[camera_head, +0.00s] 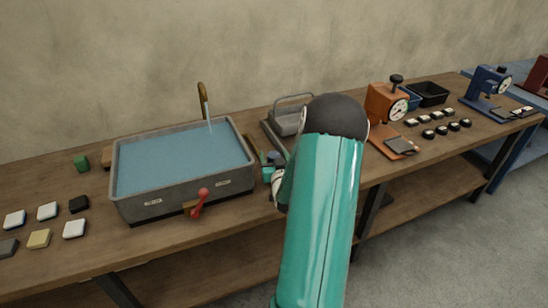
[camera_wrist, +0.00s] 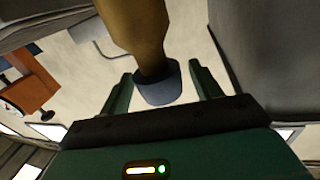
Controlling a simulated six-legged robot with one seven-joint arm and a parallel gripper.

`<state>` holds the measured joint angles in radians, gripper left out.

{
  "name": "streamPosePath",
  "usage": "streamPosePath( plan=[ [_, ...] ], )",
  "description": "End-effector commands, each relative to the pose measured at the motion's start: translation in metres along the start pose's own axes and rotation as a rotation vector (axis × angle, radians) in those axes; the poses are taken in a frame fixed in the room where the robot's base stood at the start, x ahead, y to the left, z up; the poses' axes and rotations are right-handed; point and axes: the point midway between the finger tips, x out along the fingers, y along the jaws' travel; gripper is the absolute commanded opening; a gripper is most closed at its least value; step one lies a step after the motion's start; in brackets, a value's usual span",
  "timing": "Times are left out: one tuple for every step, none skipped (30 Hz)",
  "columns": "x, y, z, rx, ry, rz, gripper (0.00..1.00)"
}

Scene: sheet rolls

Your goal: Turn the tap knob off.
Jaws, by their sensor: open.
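The grey basin (camera_head: 120,185) is full of water, and a thin stream runs into it from the brass tap spout (camera_head: 202,92). A red lever with a ball end (camera_head: 203,193) is on the basin's front. In the wrist view, a brass stem (camera_wrist: 138,30) ends in a blue-grey round knob (camera_wrist: 158,85). My gripper (camera_wrist: 163,80) is open, with the knob between its two green fingers. Gaps show on both sides; I cannot tell its depth relative to the fingertips. In the head view my gripper is at the basin's right side, partly hidden by my arm.
A grey handled device (camera_head: 288,122) stands behind my arm. An orange machine with a dial (camera_head: 385,102) and black trays (camera_head: 430,92) are to the right.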

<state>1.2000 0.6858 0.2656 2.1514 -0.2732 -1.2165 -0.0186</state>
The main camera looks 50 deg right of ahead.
Motion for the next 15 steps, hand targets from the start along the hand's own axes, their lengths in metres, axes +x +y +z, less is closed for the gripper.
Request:
streamPosePath(
  plan=[
    [-0.0001,-0.0001,-0.0001,0.000,0.000,0.000,0.64],
    [-0.0001,-0.0001,-0.0001,0.000,0.000,0.000,0.60],
    [-0.0002,-0.0001,-0.0001,0.000,0.000,0.000,0.52],
    [-0.0002,-0.0001,-0.0002,0.000,0.000,0.000,0.46],
    [-0.0002,-0.0002,-0.0002,0.000,0.000,0.000,0.40],
    [-0.0003,-0.0001,-0.0002,0.000,0.000,0.000,0.32],
    [-0.0003,-0.0002,-0.0002,0.000,0.000,0.000,0.26],
    [-0.0003,-0.0002,-0.0002,0.000,0.001,0.000,0.20],
    [-0.0003,-0.0002,-0.0002,0.000,0.001,0.000,0.19],
    [-0.0003,-0.0002,-0.0002,0.000,0.001,-0.001,0.19],
    [-0.0003,-0.0002,-0.0002,0.000,0.001,-0.001,0.19],
    [-0.0003,-0.0002,-0.0002,0.000,0.001,-0.002,0.19],
    [-0.0003,-0.0002,-0.0003,-0.001,0.001,-0.004,0.19],
    [-0.0003,-0.0002,-0.0003,-0.001,0.000,-0.007,0.19],
    [-0.0003,-0.0001,-0.0003,-0.001,0.000,-0.011,0.19]
  ],
)
